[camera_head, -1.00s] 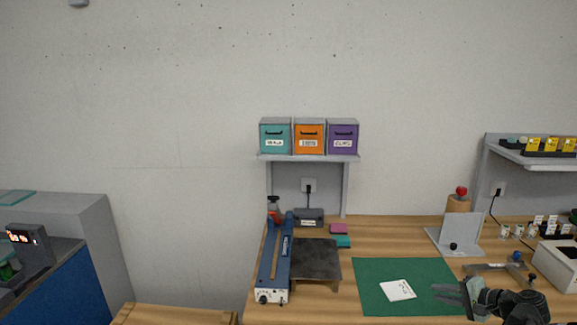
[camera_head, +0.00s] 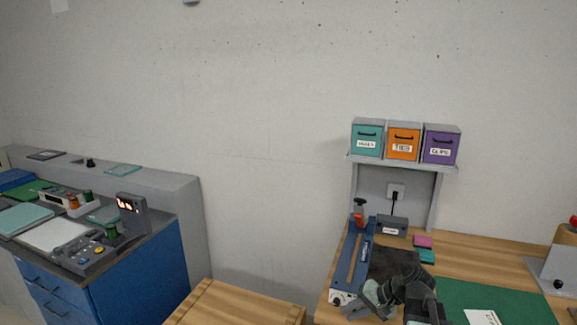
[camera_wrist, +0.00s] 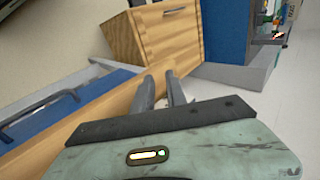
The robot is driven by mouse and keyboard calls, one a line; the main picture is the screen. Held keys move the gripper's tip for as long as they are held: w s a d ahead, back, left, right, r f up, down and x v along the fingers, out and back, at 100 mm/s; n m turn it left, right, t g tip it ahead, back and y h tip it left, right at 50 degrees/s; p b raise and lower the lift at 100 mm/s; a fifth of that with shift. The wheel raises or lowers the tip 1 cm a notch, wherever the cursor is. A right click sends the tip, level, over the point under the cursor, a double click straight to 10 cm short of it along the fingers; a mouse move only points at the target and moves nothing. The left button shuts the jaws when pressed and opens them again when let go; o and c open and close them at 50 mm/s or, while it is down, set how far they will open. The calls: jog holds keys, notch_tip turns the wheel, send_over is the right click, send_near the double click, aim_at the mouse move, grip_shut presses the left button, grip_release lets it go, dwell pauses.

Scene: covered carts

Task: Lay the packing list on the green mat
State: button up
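The green mat (camera_head: 515,298) lies on the wooden bench at the lower right of the head view, cut off by the bottom edge. A white sheet with dark print (camera_head: 482,317), which looks like the packing list, lies on the mat, partly out of frame. My gripper (camera_head: 364,303) is left of the mat, in front of the dark plate and the blue sealer. In the wrist view my two fingers (camera_wrist: 160,90) stand apart with nothing between them. The sheet and mat are not in the wrist view.
A blue bar sealer (camera_head: 357,262) and a dark plate (camera_head: 398,262) stand left of the mat. A shelf (camera_head: 400,164) carries teal, orange and purple boxes. A low wooden top (camera_head: 240,305) and a blue cabinet (camera_head: 140,275) stand to the left.

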jog(key=s+a+f+n+g+h, duration=0.2)
jog(key=s+a, duration=0.1)
jog(key=a, duration=0.3)
jog(key=s+a+f+n+g+h, duration=0.1)
jog(key=s+a+f+n, duration=0.1)
jog(key=a, duration=0.3)
jog(key=s+d+f+n+g+h, duration=0.1)
jog(key=s+d+h, duration=0.2)
jog(key=d, duration=0.3)
jog(key=shift+d+f+h, duration=0.35)
jog(key=shift+f+h, duration=0.05)
jog(key=shift+h, duration=0.2)
jog(key=shift+a, duration=0.1)
